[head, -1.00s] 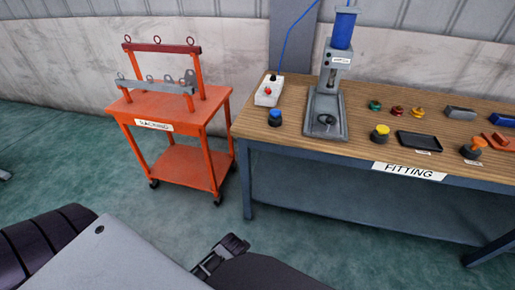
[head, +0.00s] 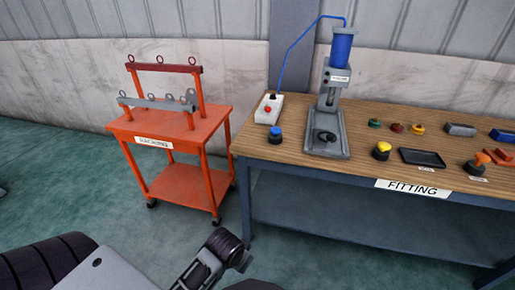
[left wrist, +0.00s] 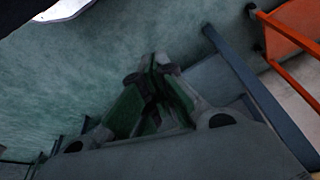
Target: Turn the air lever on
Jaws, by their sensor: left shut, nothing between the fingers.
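A white valve box (head: 268,110) stands at the left end of the workbench, with a red button and a small black piece (head: 273,96) on it. The black piece may be the air lever; its setting is too small to tell. A blue hose (head: 289,60) runs from the box to the top of a grey press (head: 327,125) with a blue cylinder. My left gripper (left wrist: 153,68) is shut and empty in the left wrist view, over the green floor. Part of my left arm shows low in the head view, in front of the bench and below the box. My right gripper is not seen.
The bench (head: 312,180), labelled FITTING, holds a blue-topped knob (head: 275,135), a yellow-topped knob (head: 381,150), a black tray (head: 422,158) and several small parts. An orange cart (head: 180,185), labelled RACKING, stands left of it. A narrow floor gap lies between them.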

